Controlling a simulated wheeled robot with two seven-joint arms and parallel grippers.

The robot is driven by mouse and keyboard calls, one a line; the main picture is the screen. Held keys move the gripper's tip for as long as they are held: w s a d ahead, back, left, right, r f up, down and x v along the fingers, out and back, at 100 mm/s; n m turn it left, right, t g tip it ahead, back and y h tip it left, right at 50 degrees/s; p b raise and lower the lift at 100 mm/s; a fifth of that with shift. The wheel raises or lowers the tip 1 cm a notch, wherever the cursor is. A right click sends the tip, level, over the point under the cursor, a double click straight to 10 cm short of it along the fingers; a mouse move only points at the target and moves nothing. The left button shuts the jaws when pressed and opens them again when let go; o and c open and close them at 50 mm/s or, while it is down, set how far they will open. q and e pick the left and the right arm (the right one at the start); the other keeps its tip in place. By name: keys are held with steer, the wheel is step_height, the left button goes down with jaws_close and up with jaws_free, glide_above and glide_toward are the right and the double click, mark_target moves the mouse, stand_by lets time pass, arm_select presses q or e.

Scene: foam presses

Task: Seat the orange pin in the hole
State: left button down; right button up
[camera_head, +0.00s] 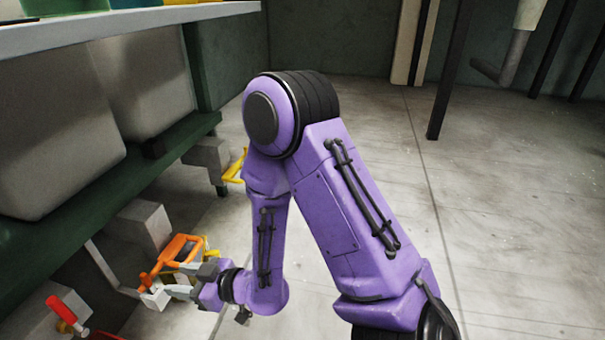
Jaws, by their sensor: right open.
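My right gripper (178,284) is at the lower left, at the end of my purple arm, with its grey fingers pointing left. It is open. A small orange piece (146,281), which may be the orange pin, is just past the fingertips beside a pale block (154,298). Whether the fingers touch it, I cannot tell. An orange loop-shaped handle (172,249) stands just above the gripper. The hole cannot be made out. My left gripper is not in view.
A green frame (60,235) carries large grey tanks (55,120) under a pale shelf (130,24). Grey blocks (146,226), a red handle (62,310) and a yellow part (236,168) sit along it. The floor (500,210) at right is clear; a dark post (447,80) stands behind.

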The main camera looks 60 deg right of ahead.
steer(key=s+d+f+m+g+h, duration=0.1)
steer(key=s+d+f+g, duration=0.2)
steer(key=f, duration=0.4)
steer(key=s+f+g+h, duration=0.2)
steer(key=s+f+g, duration=0.1)
steer(key=s+f, duration=0.35)
steer(key=s+d+f+m+g+h, duration=0.1)
steer(key=s+d+f+g, duration=0.1)
steer(key=s, duration=0.6)
steer(key=s+d+f+m+g+h, duration=0.1)
steer(key=s+f+g, duration=0.3)
steer(key=s, duration=0.4)
steer(key=s+d+f+m+g+h, duration=0.1)
steer(key=s+d+f+m+g, duration=0.1)
steer(key=s+g, duration=0.3)
steer(key=s+d+f, duration=0.1)
steer(key=s, duration=0.2)
steer(key=shift+d+f, duration=0.3)
steer(key=shift+f, duration=0.1)
steer(key=shift+r, duration=0.1)
